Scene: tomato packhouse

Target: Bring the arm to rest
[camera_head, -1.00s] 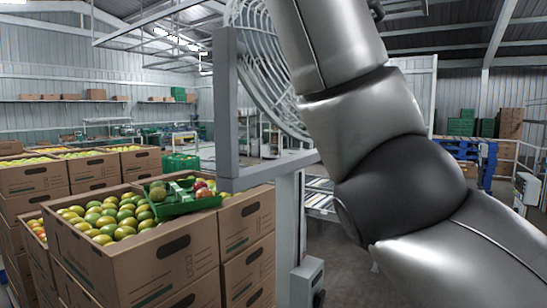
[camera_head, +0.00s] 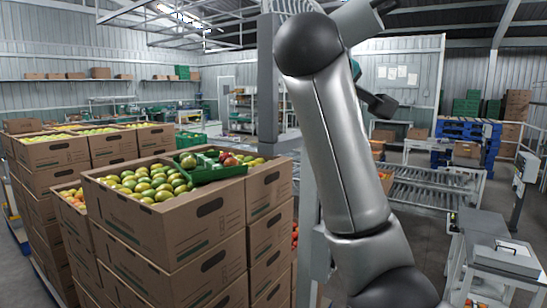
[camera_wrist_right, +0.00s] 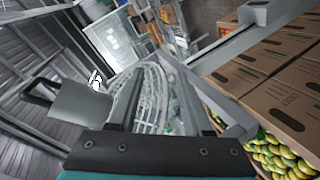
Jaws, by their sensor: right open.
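My right arm (camera_head: 340,150) rises from the lower right in the head view, with its dark elbow joint (camera_head: 308,45) at the top centre. Its far end is partly hidden behind the raised links. My right gripper (camera_wrist_right: 157,90) shows in the right wrist view as two grey fingers spread apart beyond a dark, screwed mount. Nothing is held between them. My left gripper is in neither view.
Stacked cardboard boxes (camera_head: 150,235) of green and yellow tomatoes stand left of my arm. A green tray (camera_head: 215,172) with a few tomatoes rests on top. A grey post (camera_head: 268,90) stands close behind my arm. A roller conveyor (camera_head: 430,190) lies at right.

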